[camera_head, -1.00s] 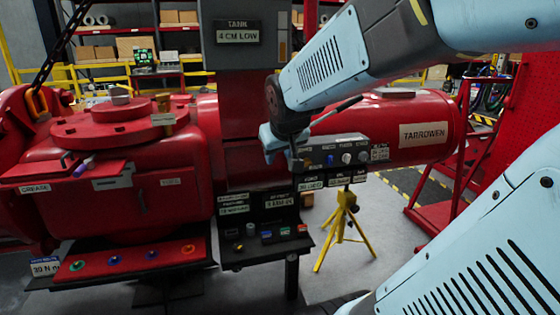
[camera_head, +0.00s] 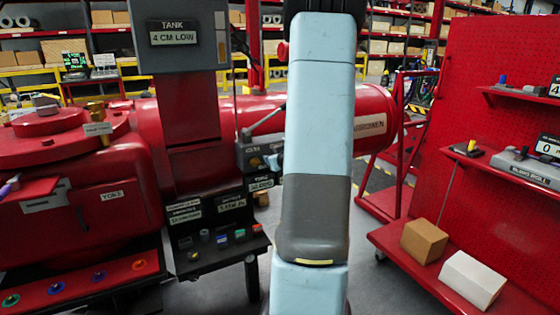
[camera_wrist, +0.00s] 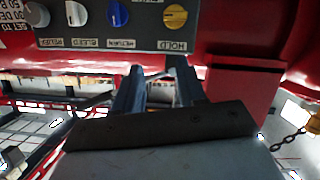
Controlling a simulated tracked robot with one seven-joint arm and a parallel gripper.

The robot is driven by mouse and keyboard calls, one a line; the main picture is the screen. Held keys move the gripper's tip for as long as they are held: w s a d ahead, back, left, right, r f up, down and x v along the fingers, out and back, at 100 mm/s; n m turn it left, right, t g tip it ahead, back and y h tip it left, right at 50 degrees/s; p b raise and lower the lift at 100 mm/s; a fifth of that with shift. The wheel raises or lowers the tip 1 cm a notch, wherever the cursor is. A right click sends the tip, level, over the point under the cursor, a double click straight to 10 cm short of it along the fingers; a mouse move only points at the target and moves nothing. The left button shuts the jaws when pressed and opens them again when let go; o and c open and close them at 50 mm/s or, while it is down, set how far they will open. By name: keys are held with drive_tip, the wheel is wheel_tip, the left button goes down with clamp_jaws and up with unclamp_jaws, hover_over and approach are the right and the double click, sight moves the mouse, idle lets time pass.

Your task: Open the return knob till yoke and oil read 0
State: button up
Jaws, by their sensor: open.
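In the wrist view the knob panel (camera_wrist: 150,27) shows its lettering inverted. The blue return knob (camera_wrist: 117,14) sits between a white knob (camera_wrist: 76,13) and the yellow hold knob (camera_wrist: 174,16); a grey knob (camera_wrist: 36,14) is at the far left. My gripper (camera_wrist: 156,70) is open and empty, its fingers just below the panel between the return and hold labels, not around any knob. In the head view my arm hides most of the panel and my gripper. The display plates (camera_head: 262,184) under the panel show, but their readings are too small to tell.
A red tank (camera_head: 375,112) lies behind my arm. A chain (camera_wrist: 292,138) hangs right in the wrist view.

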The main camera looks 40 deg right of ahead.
drive_tip(key=s+d+f+m+t, duration=0.1)
drive_tip(key=s+d+f+t, duration=0.35)
drive_tip(key=d+f, duration=0.3)
drive_tip(key=f+x, duration=0.1)
drive_tip(key=x, duration=1.2)
drive_tip(key=shift+w+d+r+g, duration=0.15)
drive_tip(key=shift+d+g, duration=0.25)
drive_tip(key=shift+g, duration=0.05)
drive_tip(key=shift+c, duration=0.3)
clamp_jaws()
